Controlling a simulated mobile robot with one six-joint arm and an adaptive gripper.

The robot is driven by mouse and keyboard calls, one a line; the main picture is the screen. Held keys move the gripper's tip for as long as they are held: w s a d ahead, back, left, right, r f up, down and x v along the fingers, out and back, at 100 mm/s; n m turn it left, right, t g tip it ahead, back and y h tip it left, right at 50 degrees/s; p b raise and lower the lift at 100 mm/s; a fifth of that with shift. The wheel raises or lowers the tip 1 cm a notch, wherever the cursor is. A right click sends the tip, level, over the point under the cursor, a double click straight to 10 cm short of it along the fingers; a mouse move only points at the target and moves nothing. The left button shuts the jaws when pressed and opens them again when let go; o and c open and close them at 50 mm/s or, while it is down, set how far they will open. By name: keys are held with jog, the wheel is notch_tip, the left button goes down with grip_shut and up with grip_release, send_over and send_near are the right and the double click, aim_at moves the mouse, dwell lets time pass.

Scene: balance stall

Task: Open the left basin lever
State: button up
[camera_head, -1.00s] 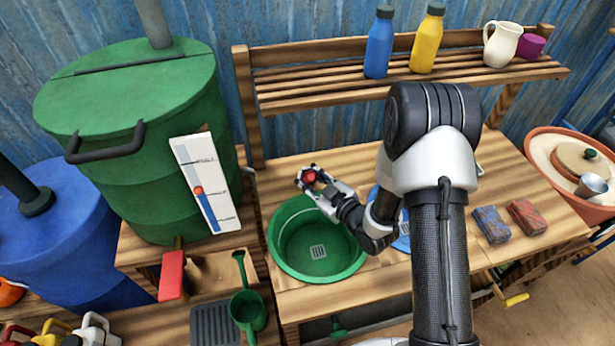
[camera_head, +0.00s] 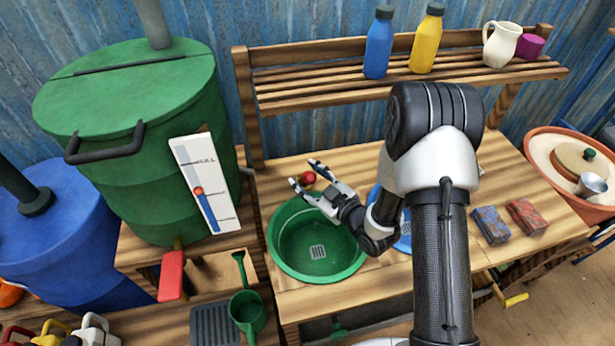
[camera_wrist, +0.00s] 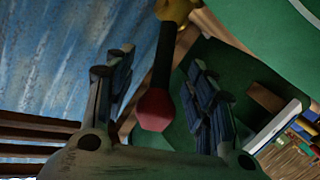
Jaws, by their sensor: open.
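The left basin lever shows a round red knob (camera_head: 307,177) behind the green basin (camera_head: 274,243). In the wrist view the red knob (camera_wrist: 155,109) sits on a dark stem that runs up to a yellow, brass-like fitting (camera_wrist: 176,10). My gripper (camera_head: 302,174) is open at the back rim of the basin, its fingers spread around the knob. In the wrist view, my gripper (camera_wrist: 158,62) has one finger on each side of the lever, with visible gaps. The lever's base is hidden in the head view.
A green barrel (camera_head: 130,185) with a white gauge board (camera_head: 205,183) stands to the left. A slatted shelf (camera_head: 300,95) with bottles and a jug is behind. My arm partly hides a blue basin (camera_head: 403,243). Two soap-like blocks (camera_head: 490,225) lie to the right.

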jog(key=v, duration=1.1)
jog(key=shift+s, duration=0.25)
jog(key=shift+d, duration=0.15)
jog(key=w+d+r+m+g+h, duration=0.2)
jog(key=w+d+r+h, duration=0.2)
jog(key=d+r+h, duration=0.25)
jog(key=s+d+r+m+g+h, duration=0.1)
jog(key=s+d+r+m+h, duration=0.3)
jog(key=s+d+r, duration=0.15)
jog(key=s+a+r+m+g, duration=0.1)
jog(key=s+r+m+g, duration=0.1)
jog(key=s, duration=0.8)
jog(key=s+a+r+m+g, duration=0.2)
jog(key=s+r+m, duration=0.2)
jog(key=s, duration=0.7)
jog(key=shift+s+r+g, duration=0.2)
jog(key=shift+r+g, duration=0.1)
jog(key=shift+r, duration=0.45)
